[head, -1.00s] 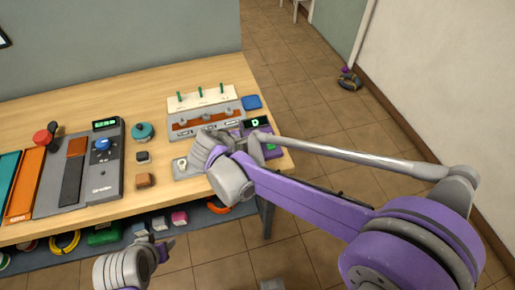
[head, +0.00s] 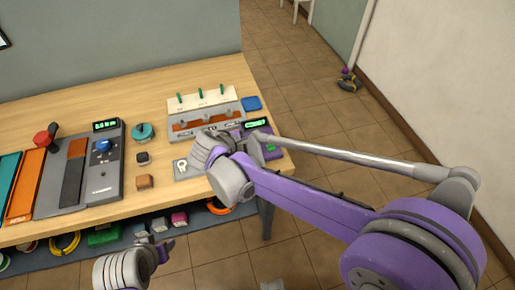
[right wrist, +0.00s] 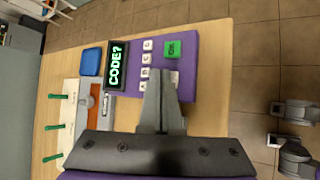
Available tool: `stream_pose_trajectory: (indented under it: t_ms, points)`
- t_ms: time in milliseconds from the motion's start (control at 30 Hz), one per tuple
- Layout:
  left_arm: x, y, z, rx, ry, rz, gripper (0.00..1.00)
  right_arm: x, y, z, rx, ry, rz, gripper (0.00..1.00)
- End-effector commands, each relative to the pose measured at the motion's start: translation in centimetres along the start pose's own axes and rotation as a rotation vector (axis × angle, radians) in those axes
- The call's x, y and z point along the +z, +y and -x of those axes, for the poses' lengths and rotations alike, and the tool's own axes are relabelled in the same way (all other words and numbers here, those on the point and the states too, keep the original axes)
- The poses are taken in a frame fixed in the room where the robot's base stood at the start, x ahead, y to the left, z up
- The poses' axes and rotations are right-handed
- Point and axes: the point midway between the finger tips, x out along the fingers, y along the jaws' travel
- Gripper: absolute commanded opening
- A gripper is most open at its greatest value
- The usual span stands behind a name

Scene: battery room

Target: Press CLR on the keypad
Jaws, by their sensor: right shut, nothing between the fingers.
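The purple keypad (right wrist: 195,70) lies near the table's right end and also shows partly in the head view (head: 263,134). Its display (right wrist: 116,66) reads "CODE?" in green. It has several small white lettered keys (right wrist: 147,45) and a green OK key (right wrist: 172,48). My right gripper (right wrist: 162,74) is shut and empty, its tips over the keypad beside a pale key that they partly hide. I cannot read CLR on any key or tell whether the tips touch. My left gripper (head: 163,247) is low in front of the table; its jaws are unclear.
A blue block (right wrist: 91,62) and a white rack with green pegs (head: 203,97) stand beside the keypad. A grey device with a blue knob (head: 103,165), a teal knob (head: 143,132) and small blocks lie further left.

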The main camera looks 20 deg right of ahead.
Motion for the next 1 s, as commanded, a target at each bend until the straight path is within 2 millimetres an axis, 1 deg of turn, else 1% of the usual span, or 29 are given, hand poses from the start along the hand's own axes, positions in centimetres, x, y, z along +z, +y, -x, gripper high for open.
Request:
stream_pose_trajectory:
  t_ms: [100, 433, 567, 1000]
  points:
    - [-0.4, 0.0, 0.5, 0.000, 0.003, 0.000, 0.50, 0.4, 0.5, 0.6, 0.001, 0.000, 0.000, 0.00]
    - [-0.4, 0.0, 0.5, 0.000, 0.003, 0.000, 0.50, 0.4, 0.4, 0.6, 0.000, 0.000, 0.000, 0.00]
    - [-0.6, 0.0, 0.8, 0.000, 0.004, 0.000, 0.50, 0.7, 0.7, 0.9, 0.000, 0.000, 0.000, 0.00]
    - [-2.9, 0.0, 3.4, 0.000, 0.021, 0.000, 0.50, 2.8, 2.9, 3.9, 0.001, 0.000, 0.000, 0.00]
